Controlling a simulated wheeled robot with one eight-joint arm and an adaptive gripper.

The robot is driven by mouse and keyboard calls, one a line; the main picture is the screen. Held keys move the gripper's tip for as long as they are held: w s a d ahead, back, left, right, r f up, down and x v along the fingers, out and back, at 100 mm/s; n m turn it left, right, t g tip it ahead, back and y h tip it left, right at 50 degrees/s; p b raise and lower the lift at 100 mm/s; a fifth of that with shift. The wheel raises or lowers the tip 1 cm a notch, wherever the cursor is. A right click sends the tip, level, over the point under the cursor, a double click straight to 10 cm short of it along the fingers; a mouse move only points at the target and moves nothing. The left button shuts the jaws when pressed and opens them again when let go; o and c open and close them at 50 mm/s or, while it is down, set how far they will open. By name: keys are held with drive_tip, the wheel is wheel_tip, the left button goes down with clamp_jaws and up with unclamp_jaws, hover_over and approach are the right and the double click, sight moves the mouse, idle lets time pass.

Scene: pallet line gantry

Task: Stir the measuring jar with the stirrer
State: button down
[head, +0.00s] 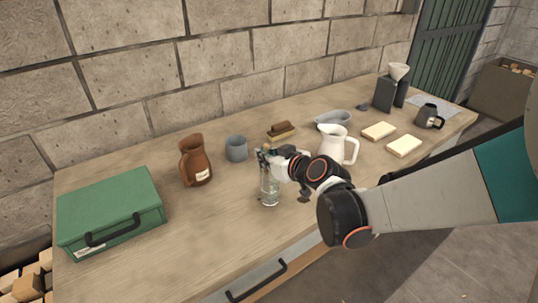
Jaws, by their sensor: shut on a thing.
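The clear glass measuring jar (270,192) stands upright on the wooden counter near its front edge. My gripper (264,156) is right above the jar's mouth and is shut on a thin stirrer, mostly hidden by the fingers and the glass. The stirrer seems to reach down into the jar, but its lower end is too small to make out. I cannot tell whether it touches the jar's wall.
On the counter (130,262) stand a green case (112,205), a brown jug (194,162), a grey cup (236,148), a brush (282,130) and a white pitcher (331,143). Two pale blocks (404,146) lie to the right. Bare wood lies between case and jar.

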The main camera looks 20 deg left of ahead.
drive_tip(key=shift+s+d, duration=0.45)
drive_tip(key=shift+d, duration=0.1)
idle(0.4)
drive_tip(key=shift+w+d, duration=0.4)
drive_tip(key=shift+w, duration=0.15)
drive_tip(key=shift+w+a, duration=0.4)
drive_tip(key=shift+a, duration=0.1)
